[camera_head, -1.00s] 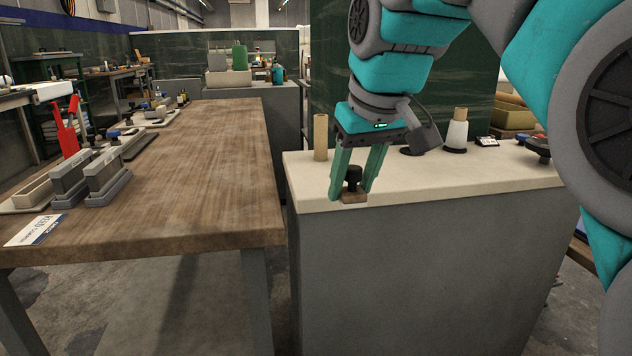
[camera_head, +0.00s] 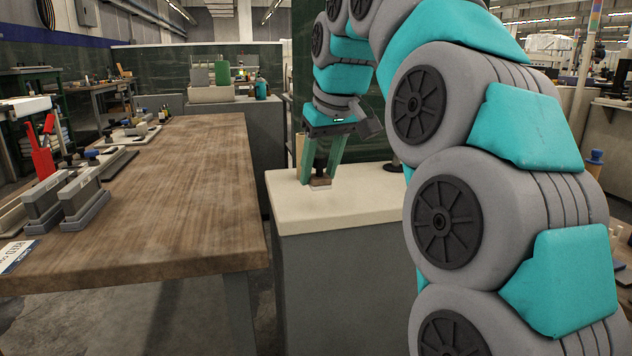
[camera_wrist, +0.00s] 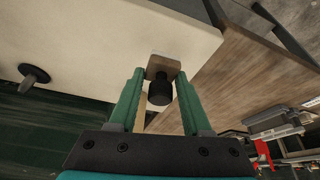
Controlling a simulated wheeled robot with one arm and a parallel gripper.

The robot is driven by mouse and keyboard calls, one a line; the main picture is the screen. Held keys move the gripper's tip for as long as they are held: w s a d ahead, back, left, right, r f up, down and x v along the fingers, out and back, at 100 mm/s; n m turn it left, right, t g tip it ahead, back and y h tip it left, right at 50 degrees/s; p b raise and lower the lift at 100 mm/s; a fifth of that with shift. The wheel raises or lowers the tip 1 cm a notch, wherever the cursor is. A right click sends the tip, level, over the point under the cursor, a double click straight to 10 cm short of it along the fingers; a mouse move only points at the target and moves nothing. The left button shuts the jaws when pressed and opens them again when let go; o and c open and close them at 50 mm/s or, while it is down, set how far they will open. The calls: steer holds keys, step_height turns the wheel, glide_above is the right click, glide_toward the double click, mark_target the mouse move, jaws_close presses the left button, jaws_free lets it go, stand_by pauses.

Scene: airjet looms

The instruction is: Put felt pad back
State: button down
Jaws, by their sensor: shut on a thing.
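The felt pad, a small brown block (camera_head: 320,182) with a black knob, is between the fingers of my gripper (camera_head: 318,172). My gripper is shut on the knob and points down at the cream-topped counter (camera_head: 345,208). In the wrist view the block (camera_wrist: 164,66) and its black knob (camera_wrist: 160,92) lie between the green fingers (camera_wrist: 160,88), close to the counter's edge. A pale strip shows under the block in the head view. I cannot tell whether the pad touches the counter top.
A wooden workbench (camera_head: 180,190) stands left of the counter, with a gap between. Grey blocks in trays (camera_head: 83,195), a red tool (camera_head: 40,152) and a white label (camera_head: 15,255) lie along its left side. My arm hides much of the right side.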

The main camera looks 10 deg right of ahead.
mark_target(323, 156)
steer(key=shift+w+d+f, duration=0.1)
steer(key=shift+w, duration=0.8)
steer(key=shift+f, duration=1.75)
steer(key=shift+f, duration=0.1)
steer(key=shift+c, duration=1.7)
jaws_free()
steer(key=p+v, duration=0.2)
steer(key=v, duration=0.9)
steer(key=shift+w+p, duration=0.1)
steer(key=shift+p, duration=0.25)
steer(key=shift+s+r+p, duration=0.3)
steer(key=shift+r+p, duration=0.2)
steer(key=shift+r, duration=0.1)
